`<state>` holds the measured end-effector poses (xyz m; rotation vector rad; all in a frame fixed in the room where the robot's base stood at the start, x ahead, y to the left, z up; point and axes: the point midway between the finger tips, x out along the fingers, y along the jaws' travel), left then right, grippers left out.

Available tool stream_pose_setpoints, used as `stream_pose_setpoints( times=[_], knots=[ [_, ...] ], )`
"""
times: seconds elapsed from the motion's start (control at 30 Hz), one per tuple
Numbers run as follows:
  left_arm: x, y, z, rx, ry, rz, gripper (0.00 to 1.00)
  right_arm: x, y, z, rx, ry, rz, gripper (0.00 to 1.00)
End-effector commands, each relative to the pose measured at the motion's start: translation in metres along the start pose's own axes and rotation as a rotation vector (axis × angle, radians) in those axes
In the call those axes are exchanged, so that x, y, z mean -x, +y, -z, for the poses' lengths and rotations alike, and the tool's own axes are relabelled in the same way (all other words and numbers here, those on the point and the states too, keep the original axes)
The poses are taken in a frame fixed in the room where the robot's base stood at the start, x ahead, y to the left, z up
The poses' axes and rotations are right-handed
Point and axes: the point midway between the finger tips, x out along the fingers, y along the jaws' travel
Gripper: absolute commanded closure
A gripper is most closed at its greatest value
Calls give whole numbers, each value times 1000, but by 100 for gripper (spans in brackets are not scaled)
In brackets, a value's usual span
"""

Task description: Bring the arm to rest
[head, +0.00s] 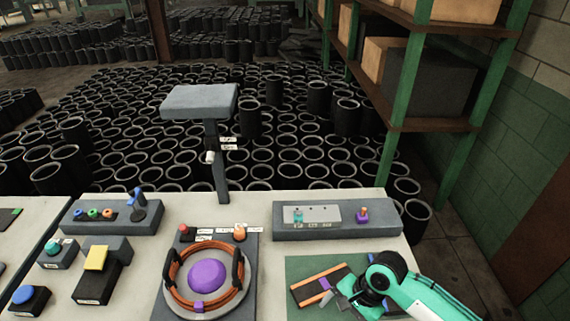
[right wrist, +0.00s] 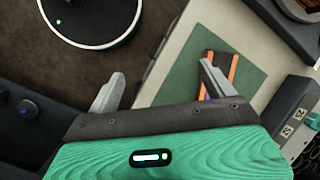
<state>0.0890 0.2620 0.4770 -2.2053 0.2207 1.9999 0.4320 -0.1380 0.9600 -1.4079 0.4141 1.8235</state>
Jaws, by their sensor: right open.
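My right arm comes in from the lower right of the head view, teal with a dark wrist joint. Its gripper (head: 342,293) is over the green mat (head: 300,268) at the table's front right. In the right wrist view the gripper (right wrist: 160,88) has its two grey fingers spread wide, with nothing held between them. A dark piece with orange strips (head: 312,287) lies on the mat, beside the gripper in the head view; it also shows behind one fingertip in the right wrist view (right wrist: 232,68). My left gripper is not in view.
A grey panel (head: 385,230) stands behind the mat. A fixture with a purple dome (head: 206,275) and orange ring is left of it. A post with a grey head (head: 198,101) rises at the back. Green shelving (head: 432,75) and many black sleeves lie beyond the table.

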Motion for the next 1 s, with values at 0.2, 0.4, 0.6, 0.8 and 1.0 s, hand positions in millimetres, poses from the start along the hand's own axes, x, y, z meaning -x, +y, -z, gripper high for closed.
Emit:
stream_pose_setpoints(
  times=[0.2,0.4,0.6,0.8,1.0],
  knots=[
    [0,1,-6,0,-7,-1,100,-10,6,-29,242,40,69,15],
    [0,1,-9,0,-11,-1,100,-9,24,-52,533,160,130,15],
    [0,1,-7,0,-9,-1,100,4,61,-55,761,325,92,15],
    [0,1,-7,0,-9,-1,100,20,103,-52,895,434,-20,15],
    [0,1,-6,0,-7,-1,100,33,140,-49,976,487,-140,15]
  ],
)
